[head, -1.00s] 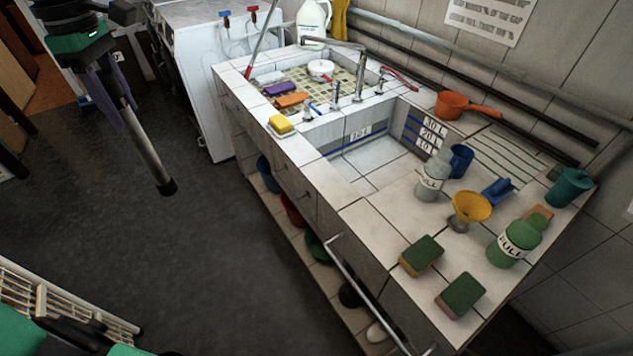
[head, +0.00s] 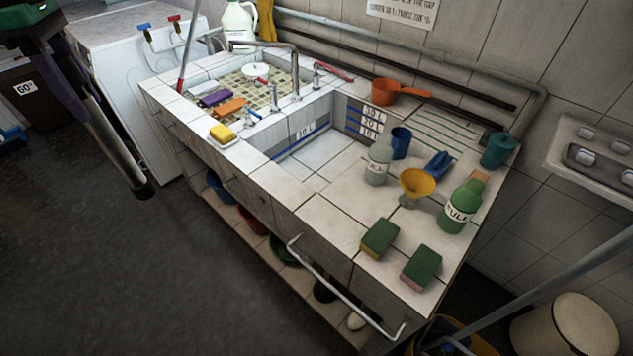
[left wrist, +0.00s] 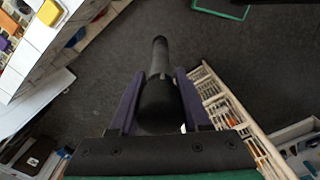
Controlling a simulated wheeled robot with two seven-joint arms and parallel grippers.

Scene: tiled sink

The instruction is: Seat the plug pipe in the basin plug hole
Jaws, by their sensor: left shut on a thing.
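The plug pipe (head: 118,148), a grey tube with a black end, hangs from my left gripper (head: 92,125) at the left of the head view. It slants down to the right over the floor, well apart from the sink. In the left wrist view the dark pipe (left wrist: 159,85) sits between the two purple fingers of my left gripper (left wrist: 158,92), which is shut on it. The tiled basin (head: 320,158) is in the middle of the head view, with volume marks on its walls. I cannot make out its plug hole. My right gripper is not in view.
Taps (head: 274,97) stand behind the basin's left side. A metal rail (head: 340,290) runs along the front. Floor (head: 110,270) left of the counter is clear.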

